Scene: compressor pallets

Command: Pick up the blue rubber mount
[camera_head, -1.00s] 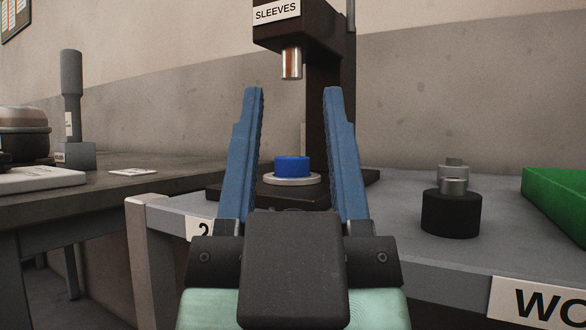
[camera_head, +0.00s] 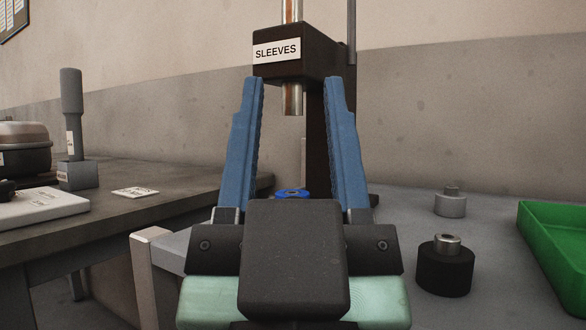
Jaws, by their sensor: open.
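The blue rubber mount (camera_head: 292,192) shows only as a thin blue rim with a pale centre, just above the dark body of my gripper. Most of it is hidden behind that body. My gripper (camera_head: 299,82) is open, with its two blue fingers pointing up and away and nothing between their tips. In the picture the mount lies between the lower parts of the fingers. I cannot tell how far beyond them it is.
A dark press head (camera_head: 297,54) labelled SLEEVES, with a metal ram (camera_head: 292,100), hangs over the mount. To the right are a black cylinder with a metal sleeve (camera_head: 444,268), a grey stepped part (camera_head: 450,203) and a green tray (camera_head: 556,260). A dark bench (camera_head: 130,210) stands left.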

